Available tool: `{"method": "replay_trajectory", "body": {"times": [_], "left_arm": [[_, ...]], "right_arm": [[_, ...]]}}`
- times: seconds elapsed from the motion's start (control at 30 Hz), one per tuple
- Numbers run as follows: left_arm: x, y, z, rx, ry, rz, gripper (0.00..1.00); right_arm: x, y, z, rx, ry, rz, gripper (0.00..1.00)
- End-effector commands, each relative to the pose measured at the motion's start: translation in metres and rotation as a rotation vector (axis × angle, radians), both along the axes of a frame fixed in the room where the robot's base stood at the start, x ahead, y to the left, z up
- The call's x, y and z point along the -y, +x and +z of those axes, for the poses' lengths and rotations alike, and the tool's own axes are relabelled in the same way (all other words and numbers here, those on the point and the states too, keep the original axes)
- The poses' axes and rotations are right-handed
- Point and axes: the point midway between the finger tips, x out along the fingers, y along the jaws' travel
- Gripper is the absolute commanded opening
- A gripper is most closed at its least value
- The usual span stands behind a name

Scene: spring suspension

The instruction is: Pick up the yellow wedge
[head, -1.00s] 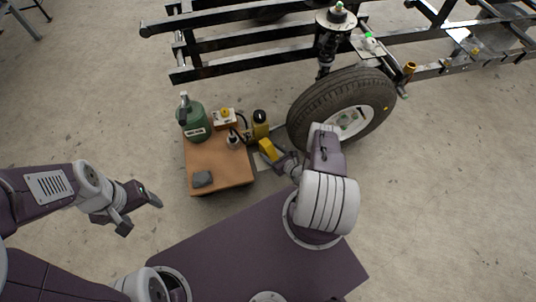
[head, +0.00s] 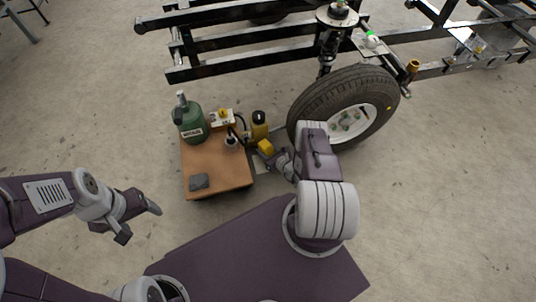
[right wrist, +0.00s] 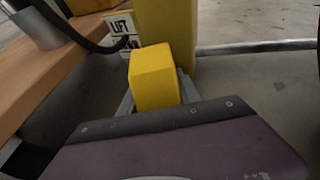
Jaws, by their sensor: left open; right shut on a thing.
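The yellow wedge (head: 265,147) is beside the right edge of the brown table, in the jaws of my right gripper (head: 272,155). In the right wrist view the yellow wedge (right wrist: 154,78) stands up between the grey fingers, in front of a taller yellow post. Its lower part is hidden by the gripper body, and I cannot tell whether it touches the floor. My left gripper (head: 141,219) is open and empty, well left of the table.
The brown table (head: 232,178) holds a green bottle (head: 188,121), a grey block (head: 199,181) and a small control box (head: 221,119). A yellow-and-black jack (head: 259,128) stands behind the wedge. A tyre (head: 318,106) under the black frame is close on the right.

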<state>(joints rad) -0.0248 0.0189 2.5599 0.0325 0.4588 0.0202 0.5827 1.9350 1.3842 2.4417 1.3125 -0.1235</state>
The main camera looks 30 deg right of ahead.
Motion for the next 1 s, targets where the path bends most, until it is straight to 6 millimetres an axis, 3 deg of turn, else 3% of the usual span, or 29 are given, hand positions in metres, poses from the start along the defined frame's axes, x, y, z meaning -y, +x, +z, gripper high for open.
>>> {"method": "replay_trajectory", "body": {"times": [0.27,0.5,0.8,1.0], "left_arm": [[0.0,0.0,0.009,0.0,0.0,0.0,0.72],[0.0,0.0,0.052,0.0,0.0,0.0,0.72],[0.0,0.0,0.104,0.0,0.0,0.0,0.72],[0.0,0.0,0.121,0.0,0.0,0.0,0.72]], "right_arm": [[0.0,0.0,0.01,0.001,-0.001,0.0,0.0],[0.001,-0.003,0.055,-0.001,0.001,-0.002,0.0],[0.004,-0.074,0.094,-0.002,0.004,-0.009,0.0],[0.006,-0.108,0.109,-0.001,0.001,-0.006,0.0]]}}
